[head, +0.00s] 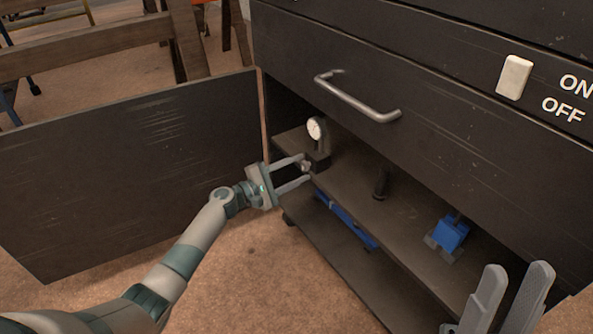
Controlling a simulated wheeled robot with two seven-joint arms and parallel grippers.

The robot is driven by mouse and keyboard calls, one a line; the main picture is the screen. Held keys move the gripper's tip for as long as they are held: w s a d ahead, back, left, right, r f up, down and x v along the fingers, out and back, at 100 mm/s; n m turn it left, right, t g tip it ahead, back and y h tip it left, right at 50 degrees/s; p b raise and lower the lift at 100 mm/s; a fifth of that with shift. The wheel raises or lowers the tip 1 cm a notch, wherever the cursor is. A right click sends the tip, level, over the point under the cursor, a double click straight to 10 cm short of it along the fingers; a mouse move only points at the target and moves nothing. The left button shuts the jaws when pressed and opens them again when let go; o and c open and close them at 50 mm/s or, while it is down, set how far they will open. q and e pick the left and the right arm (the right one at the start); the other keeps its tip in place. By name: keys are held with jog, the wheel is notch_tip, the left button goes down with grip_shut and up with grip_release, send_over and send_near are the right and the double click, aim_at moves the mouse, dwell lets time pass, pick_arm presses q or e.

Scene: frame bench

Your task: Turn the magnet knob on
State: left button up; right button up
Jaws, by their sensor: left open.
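A dial gauge (315,129) with a white round face stands on a dark magnetic base (321,161) at the left end of the cabinet's upper shelf. A small round grey knob (306,166) shows on the side of the base facing my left gripper. My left gripper (308,170) is open, with its two fingers reaching to either side of the knob. I cannot tell whether they touch it. My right gripper (517,266) is open and empty at the lower right, in front of the cabinet and away from the gauge.
The cabinet door (130,165) stands open at left. A drawer handle (357,98) juts out above the shelf (350,178). A dark post (381,183) and a blue tool (448,235) stand further right. A long blue object (345,218) lies on the lower shelf. A white ON/OFF switch (514,77) is at upper right.

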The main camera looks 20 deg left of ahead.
pick_arm(q)
jog(key=c, duration=0.9)
jog(key=shift+c, duration=0.7)
